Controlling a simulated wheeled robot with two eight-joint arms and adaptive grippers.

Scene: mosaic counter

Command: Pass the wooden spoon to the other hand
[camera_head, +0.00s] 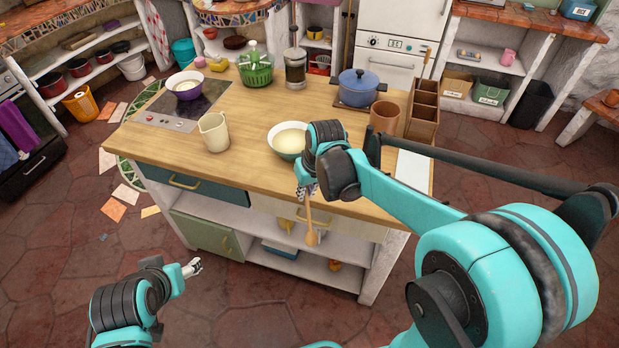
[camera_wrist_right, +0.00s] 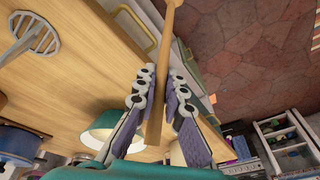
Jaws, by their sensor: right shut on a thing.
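The wooden spoon (camera_head: 310,225) hangs from my right gripper (camera_head: 307,190) in front of the island's front edge, its bowl end pointing down. In the right wrist view the spoon's handle (camera_wrist_right: 160,75) runs between the two fingers of my right gripper (camera_wrist_right: 160,95), which is shut on it. My left gripper (camera_head: 192,268) is low at the left front, apart from the spoon and the island. Its fingers are small in the picture, and I cannot tell whether they are open or shut.
On the wooden island top (camera_head: 245,185) stand a bowl (camera_head: 285,143) close behind my right gripper, a cream jug (camera_head: 214,132), a blue pot (camera_head: 358,88), a brown cup (camera_head: 384,117) and a wooden rack (camera_head: 423,108). Open shelves (camera_head: 330,273) lie below. Floor left of my left gripper is free.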

